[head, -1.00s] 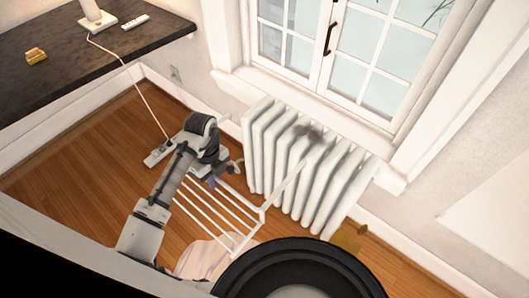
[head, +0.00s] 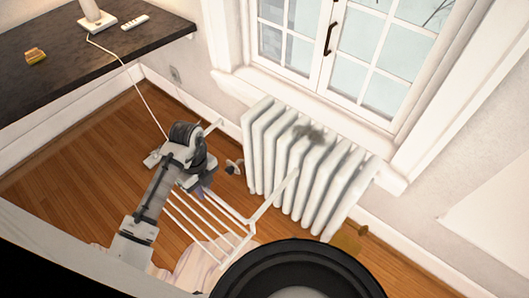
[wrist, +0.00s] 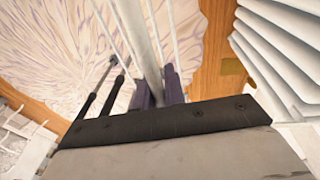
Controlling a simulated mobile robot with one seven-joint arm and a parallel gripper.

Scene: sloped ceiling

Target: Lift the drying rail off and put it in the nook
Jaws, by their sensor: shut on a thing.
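The drying rail (head: 274,197) is a white frame with several thin parallel bars. In the head view it hangs from my gripper (head: 205,191), in front of the white radiator (head: 300,165). One of its arms reaches up to the right across the radiator's front; I cannot tell whether it touches. In the wrist view, the dark purple fingers of my gripper (wrist: 160,88) are shut on a white bar of the rail (wrist: 143,45). My arm hides part of the rail's left side. I cannot tell which space is the nook.
A dark counter (head: 70,55) at upper left carries a lamp base (head: 96,22) and a yellow block (head: 36,56). A white cable (head: 148,105) hangs to the floor. A pale patterned round thing (head: 195,268) lies below the rail. Wood floor (head: 75,160) is clear under the counter.

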